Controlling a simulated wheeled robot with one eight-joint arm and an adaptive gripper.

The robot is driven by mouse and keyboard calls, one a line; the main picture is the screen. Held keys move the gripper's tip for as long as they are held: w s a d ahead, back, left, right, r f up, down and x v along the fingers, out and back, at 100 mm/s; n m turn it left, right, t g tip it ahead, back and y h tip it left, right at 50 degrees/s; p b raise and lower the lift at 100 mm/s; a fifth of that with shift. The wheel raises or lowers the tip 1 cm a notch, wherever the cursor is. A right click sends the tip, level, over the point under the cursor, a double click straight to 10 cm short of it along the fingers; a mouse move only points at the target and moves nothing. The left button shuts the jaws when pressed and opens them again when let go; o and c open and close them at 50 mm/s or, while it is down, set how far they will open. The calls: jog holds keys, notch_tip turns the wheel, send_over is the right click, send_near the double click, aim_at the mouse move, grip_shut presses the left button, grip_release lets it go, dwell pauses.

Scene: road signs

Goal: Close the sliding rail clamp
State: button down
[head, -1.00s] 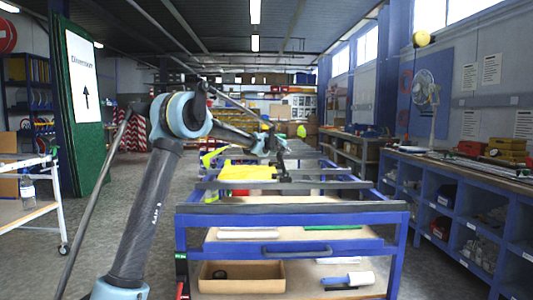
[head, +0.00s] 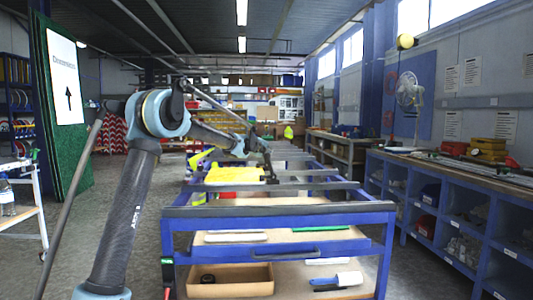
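My gripper (head: 271,178) is at the end of my arm, pointing down over the blue-framed table, beside a yellow piece (head: 234,174). It is small and dark here, so I cannot tell whether its fingers are open or shut, or whether they touch anything. The blue-framed table (head: 278,222) has several grey bars across its top. I cannot pick out the sliding rail clamp for certain; the area around the gripper is too small and partly hidden by my arm.
A cardboard tray (head: 231,288) and a white-and-blue tool (head: 339,281) lie on the table's lower shelf. A blue shelf unit (head: 440,205) runs along the right wall. A white rack (head: 24,200) stands at the left. Floor shows between the table and the shelf unit.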

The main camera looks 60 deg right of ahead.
jog(key=shift+w+a, duration=0.1)
jog(key=shift+w, duration=0.25)
jog(key=shift+a, duration=0.1)
jog(key=s+a, duration=0.2)
jog(key=a, duration=0.7)
jog(key=shift+a+r, duration=0.3)
jog(key=shift+r, duration=0.1)
jog(key=shift+s, duration=0.1)
